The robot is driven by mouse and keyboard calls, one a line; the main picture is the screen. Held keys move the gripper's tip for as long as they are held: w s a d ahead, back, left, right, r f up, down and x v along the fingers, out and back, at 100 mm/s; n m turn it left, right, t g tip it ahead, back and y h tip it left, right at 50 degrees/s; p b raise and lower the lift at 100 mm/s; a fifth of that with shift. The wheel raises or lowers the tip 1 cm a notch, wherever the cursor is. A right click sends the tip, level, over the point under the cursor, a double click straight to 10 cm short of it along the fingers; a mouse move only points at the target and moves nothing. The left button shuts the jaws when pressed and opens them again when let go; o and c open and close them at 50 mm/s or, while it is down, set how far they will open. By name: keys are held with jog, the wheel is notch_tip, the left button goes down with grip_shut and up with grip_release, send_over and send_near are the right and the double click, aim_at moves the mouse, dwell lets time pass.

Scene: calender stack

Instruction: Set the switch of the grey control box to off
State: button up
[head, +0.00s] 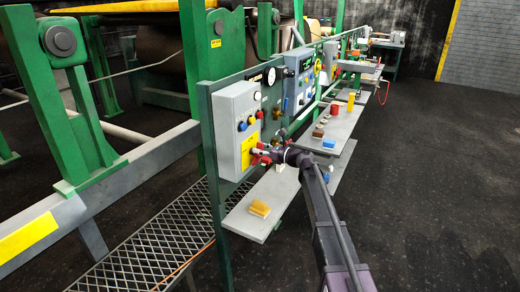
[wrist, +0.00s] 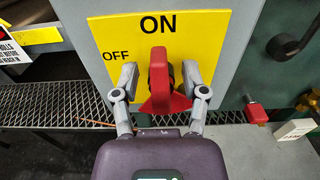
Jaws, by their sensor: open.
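The grey control box (head: 228,128) stands on the green frame in the head view. Its yellow plate (wrist: 215,30) reads ON at the top and OFF at the left in the wrist view. The red switch handle (wrist: 159,88) stands about upright, its upper end below ON. My gripper (wrist: 160,75) is open, with one finger on each side of the handle. A gap shows on the left; whether the right finger touches cannot be told. In the head view my gripper (head: 268,156) is at the box's lower front.
A grey shelf (head: 240,222) below the box carries a yellow-brown block (head: 260,209). Another shelf to the right holds a blue block (head: 328,143) and other small things. A green panel with gauges adjoins the box. The dark floor at right is clear.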

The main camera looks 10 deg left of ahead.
jog(key=shift+a, duration=0.1)
grip_shut()
jog(key=shift+n, duration=0.4)
jog(key=n, duration=0.2)
jog(key=s+n, duration=0.1)
jog(key=n, duration=0.1)
jog(key=shift+a+f, duration=0.1)
jog(key=shift+a, duration=0.1)
jog(key=n, duration=0.3)
jog(key=n+b, duration=0.1)
jog(key=shift+s+a+f+n, duration=0.1)
jog(key=shift+s+f+n, duration=0.2)
jog(key=shift+s+f, duration=0.05)
jog(key=n, duration=0.4)
jog(key=shift+s+a+f+n+b, duration=0.1)
jog(key=shift+s+f+n+b, duration=0.2)
jog(key=shift+f+b, duration=0.1)
jog(key=n, duration=0.4)
jog(key=shift+f+b, duration=0.4)
